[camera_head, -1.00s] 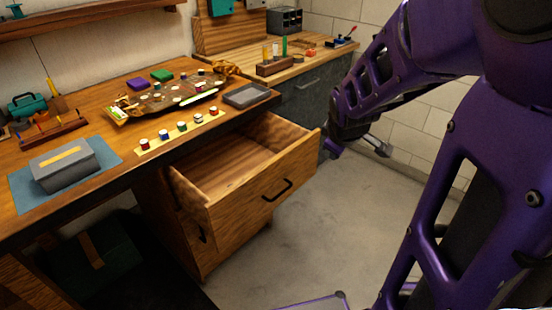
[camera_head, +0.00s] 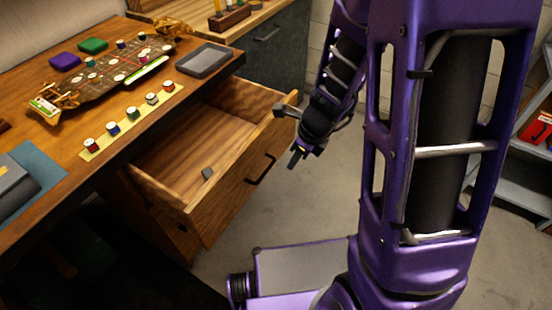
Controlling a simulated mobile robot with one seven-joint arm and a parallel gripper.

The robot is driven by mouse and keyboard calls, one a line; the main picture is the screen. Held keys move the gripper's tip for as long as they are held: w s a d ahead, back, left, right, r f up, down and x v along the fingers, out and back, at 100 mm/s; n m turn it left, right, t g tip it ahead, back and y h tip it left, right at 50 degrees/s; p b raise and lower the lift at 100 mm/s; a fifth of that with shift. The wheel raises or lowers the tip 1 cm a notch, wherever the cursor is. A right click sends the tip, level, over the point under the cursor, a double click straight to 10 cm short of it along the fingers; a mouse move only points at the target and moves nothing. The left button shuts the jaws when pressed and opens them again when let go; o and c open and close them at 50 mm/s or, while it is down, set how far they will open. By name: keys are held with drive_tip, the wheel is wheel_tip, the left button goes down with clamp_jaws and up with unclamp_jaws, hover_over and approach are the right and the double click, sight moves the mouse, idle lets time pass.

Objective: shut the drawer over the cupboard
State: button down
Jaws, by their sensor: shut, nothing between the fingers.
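The wooden drawer (camera_head: 228,196) stands pulled well out from under the workbench, with a dark bar handle (camera_head: 261,169) on its front. A small dark grey block (camera_head: 207,173) lies on its floor. The cupboard (camera_head: 178,236) below it is mostly hidden by the drawer and in shadow. My purple arm comes down on the right, and my gripper (camera_head: 299,157) is shut and empty. It appears close to the right end of the drawer front; I cannot tell whether it touches.
The workbench top (camera_head: 105,185) carries a long model chassis (camera_head: 110,72), a strip of small jars (camera_head: 130,120) and a grey tray (camera_head: 205,60). A grey cabinet (camera_head: 270,55) stands behind the drawer. Shelves with a red box (camera_head: 537,127) stand at the right.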

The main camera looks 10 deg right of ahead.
drive_tip(key=w+a+f+b, duration=0.4)
drive_tip(key=a+f+b, duration=0.1)
drive_tip(key=f, duration=0.5)
drive_tip(key=shift+a+f, duration=0.2)
drive_tip(key=shift+a, duration=0.05)
drive_tip(key=shift+w+a, duration=0.1)
drive_tip(key=shift+w, duration=0.05)
